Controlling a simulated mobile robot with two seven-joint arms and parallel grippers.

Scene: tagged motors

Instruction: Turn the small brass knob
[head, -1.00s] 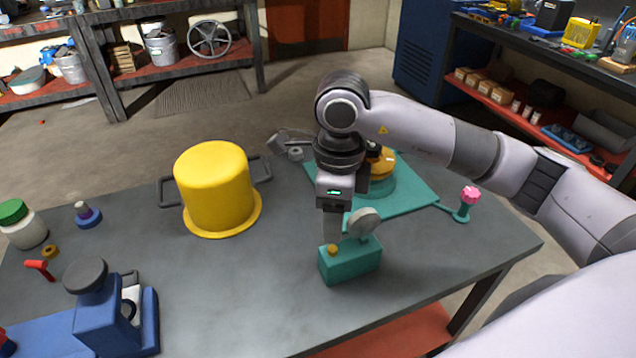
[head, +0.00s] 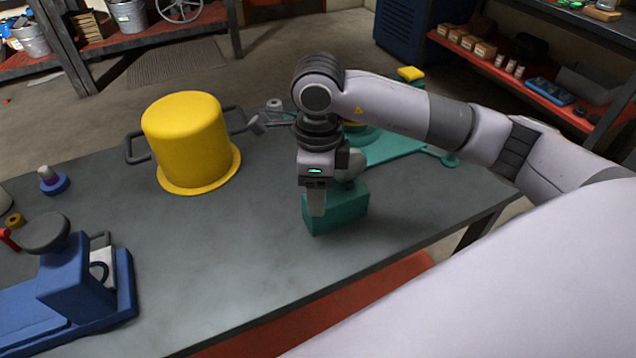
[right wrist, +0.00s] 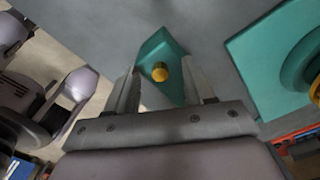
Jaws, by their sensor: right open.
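The small brass knob (right wrist: 160,73) sits on a teal box (right wrist: 166,48) in the right wrist view. The box (head: 346,212) also shows on the grey table in the head view, where my right gripper hides the knob. My right gripper (head: 316,212) points down over the left part of the box. In the right wrist view its jaws (right wrist: 161,70) are open, with one finger on each side of the knob. I see no grip on the knob, and I cannot tell how far down the fingertips reach. My left gripper is not in view.
A round grey part (head: 351,165) on the box stands close behind my right gripper. A teal plate (head: 395,150) lies behind my right arm. A yellow pot (head: 187,140) stands to the left, and a blue device (head: 83,275) at front left. The table's front middle is clear.

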